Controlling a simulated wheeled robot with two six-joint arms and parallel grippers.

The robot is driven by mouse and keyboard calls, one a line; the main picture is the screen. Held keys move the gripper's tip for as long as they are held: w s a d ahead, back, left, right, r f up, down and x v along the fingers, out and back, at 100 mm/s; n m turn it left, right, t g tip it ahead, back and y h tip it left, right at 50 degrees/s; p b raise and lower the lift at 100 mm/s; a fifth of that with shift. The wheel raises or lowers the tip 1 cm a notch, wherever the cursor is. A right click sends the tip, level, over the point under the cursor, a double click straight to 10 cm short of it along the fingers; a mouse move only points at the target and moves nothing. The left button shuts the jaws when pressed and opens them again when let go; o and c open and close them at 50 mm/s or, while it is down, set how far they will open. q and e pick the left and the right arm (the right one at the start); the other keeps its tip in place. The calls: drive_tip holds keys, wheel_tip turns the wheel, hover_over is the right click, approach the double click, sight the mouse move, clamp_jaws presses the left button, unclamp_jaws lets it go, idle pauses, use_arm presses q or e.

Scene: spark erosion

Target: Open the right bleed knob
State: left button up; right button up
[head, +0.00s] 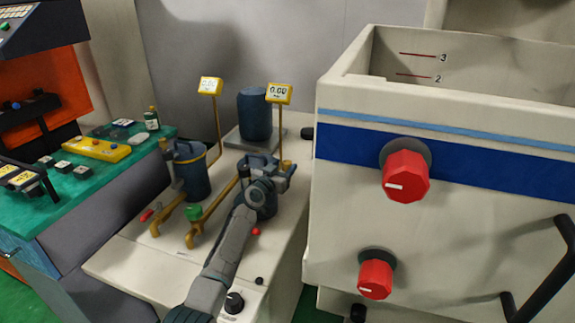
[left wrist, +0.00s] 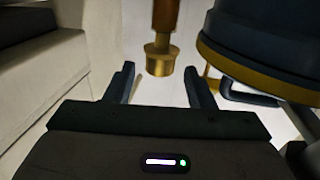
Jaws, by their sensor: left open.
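My left arm reaches up the middle of the head view, and its gripper (head: 270,168) is at the right filter housing (head: 268,207), covering much of it. In the left wrist view the two fingers (left wrist: 160,84) stand apart. A brass-coloured stem with a wider round end (left wrist: 160,58) shows between and beyond them, apparently not gripped; I cannot tell whether it is the right bleed knob. The blue housing with a yellow band (left wrist: 265,50) is beside the right finger. In the head view the bleed knob is not clearly visible behind my gripper. My right gripper is not in view.
The left blue housing (head: 193,180) stands beside my arm. Two gauges (head: 209,86) (head: 279,93) rise on thin yellow posts. A blue cylinder (head: 254,115) is behind. The large tank with red knobs (head: 405,177) bounds the right.

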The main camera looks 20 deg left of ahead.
sight(285, 165)
use_arm(q)
drive_tip(key=shift+w+d+b, duration=0.15)
drive_tip(key=shift+w+b, duration=0.05)
drive_tip(key=shift+w, duration=0.6)
drive_tip(key=shift+w+d+b, duration=0.15)
drive_tip(key=shift+w, duration=0.6)
